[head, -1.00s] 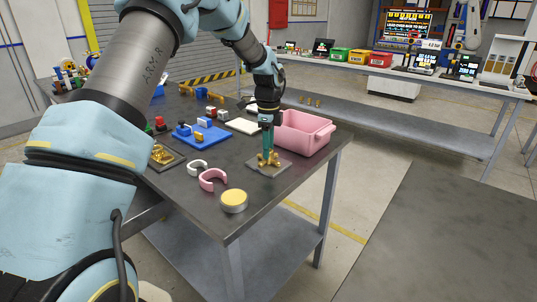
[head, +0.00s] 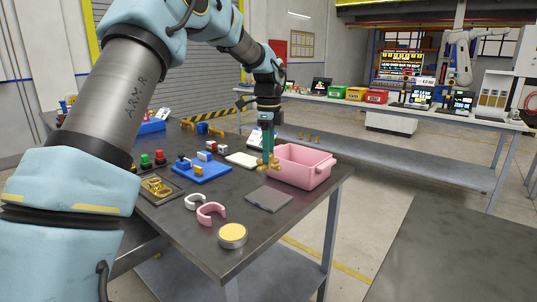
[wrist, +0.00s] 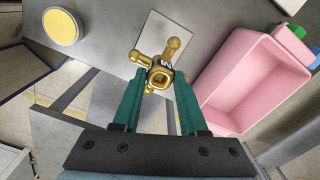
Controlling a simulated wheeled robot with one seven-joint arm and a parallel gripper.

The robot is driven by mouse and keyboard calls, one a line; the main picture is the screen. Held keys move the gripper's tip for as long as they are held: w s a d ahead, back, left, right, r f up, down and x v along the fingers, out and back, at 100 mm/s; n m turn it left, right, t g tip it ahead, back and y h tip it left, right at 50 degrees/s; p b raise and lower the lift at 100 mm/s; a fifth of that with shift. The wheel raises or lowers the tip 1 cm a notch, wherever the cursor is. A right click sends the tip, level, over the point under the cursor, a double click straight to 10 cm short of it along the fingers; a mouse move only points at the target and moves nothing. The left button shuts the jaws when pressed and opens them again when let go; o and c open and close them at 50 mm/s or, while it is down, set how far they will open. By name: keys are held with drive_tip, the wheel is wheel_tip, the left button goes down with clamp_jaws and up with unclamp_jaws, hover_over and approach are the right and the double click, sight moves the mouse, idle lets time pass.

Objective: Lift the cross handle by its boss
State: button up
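A brass cross handle (wrist: 159,68) with knobbed arms and a square hole in its central boss is between the green fingertips of my gripper (wrist: 158,80) in the wrist view. The fingers are closed on the boss from both sides. In the head view the cross handle (head: 269,166) hangs under my gripper (head: 267,158), above the table and beside the pink bin. The flat grey plate (head: 270,198) on the table is bare and shows behind the handle in the wrist view. One arm of the handle is partly hidden by the fingers.
A pink bin (head: 304,172) stands just right of my gripper. A round yellow-topped tin (head: 232,235), a pink ring piece (head: 211,212) and a white one (head: 195,201) lie nearer the front. A blue fixture (head: 203,170) and a tray of brass parts (head: 156,188) sit left.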

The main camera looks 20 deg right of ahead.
clamp_jaws()
drive_tip(key=shift+r+p, duration=2.2)
drive_tip(key=shift+r, duration=0.1)
